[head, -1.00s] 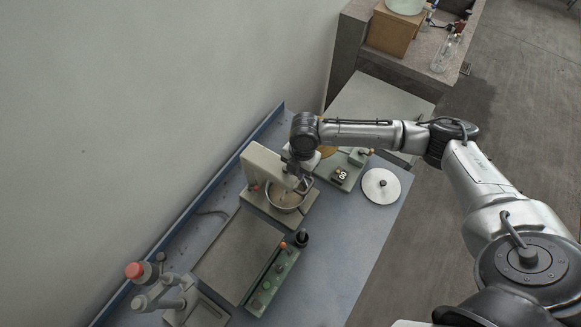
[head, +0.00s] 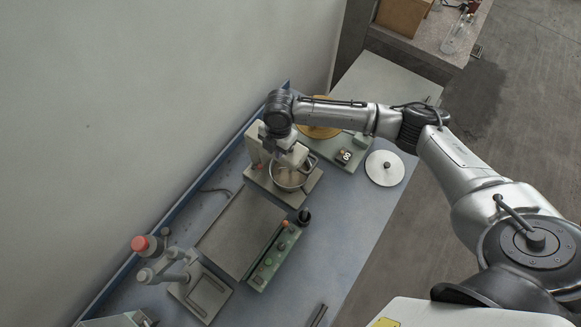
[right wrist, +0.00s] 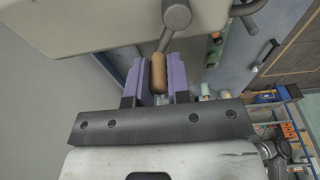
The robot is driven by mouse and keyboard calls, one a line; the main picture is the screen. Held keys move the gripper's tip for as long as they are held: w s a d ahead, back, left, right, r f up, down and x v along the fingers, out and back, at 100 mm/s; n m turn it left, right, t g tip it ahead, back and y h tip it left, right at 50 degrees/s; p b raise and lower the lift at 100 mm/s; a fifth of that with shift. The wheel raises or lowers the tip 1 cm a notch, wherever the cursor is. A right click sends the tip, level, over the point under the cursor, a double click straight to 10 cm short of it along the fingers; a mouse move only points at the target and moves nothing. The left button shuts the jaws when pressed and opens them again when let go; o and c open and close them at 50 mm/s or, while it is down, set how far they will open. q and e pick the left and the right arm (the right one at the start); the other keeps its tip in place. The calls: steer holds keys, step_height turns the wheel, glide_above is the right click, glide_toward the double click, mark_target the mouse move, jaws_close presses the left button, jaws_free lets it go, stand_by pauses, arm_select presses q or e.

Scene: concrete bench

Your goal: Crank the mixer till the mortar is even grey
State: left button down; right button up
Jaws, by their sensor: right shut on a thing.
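The mixer (head: 255,143) is a beige stand machine on the blue-grey bench, with a metal bowl (head: 290,180) under its head. My right gripper (head: 283,148) is at the mixer head and partly hides it in the head view. In the right wrist view, the purple fingers of my right gripper (right wrist: 161,80) are shut on the brown crank handle (right wrist: 158,72). The handle hangs on a grey metal crank arm (right wrist: 172,28) beside the mixer's pale housing (right wrist: 90,22). The mortar's colour inside the bowl is too small to tell. My left gripper is out of view.
A flat grey plate (head: 240,232) and a green control box (head: 273,257) with knobs stand in front of the mixer. A white disc (head: 384,167) and a scale (head: 345,155) stand to the right. The wall is close behind.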

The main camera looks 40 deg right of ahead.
steer(key=w+d, duration=0.2)
steer(key=w, duration=0.1)
steer(key=shift+d+f, duration=0.1)
steer(key=shift+d, duration=0.05)
steer(key=shift+w+d, duration=0.1)
steer(key=shift+d, duration=0.45)
steer(key=shift+d, duration=0.3)
steer(key=d, duration=0.1)
steer(key=s+d, duration=0.1)
steer(key=d, duration=0.1)
steer(key=shift+d, duration=0.25)
steer(key=s, duration=0.4)
steer(key=s+a, duration=0.1)
steer(key=s, duration=0.2)
steer(key=shift+a, duration=0.1)
steer(key=shift+s+a, duration=0.1)
steer(key=shift+a, duration=0.45)
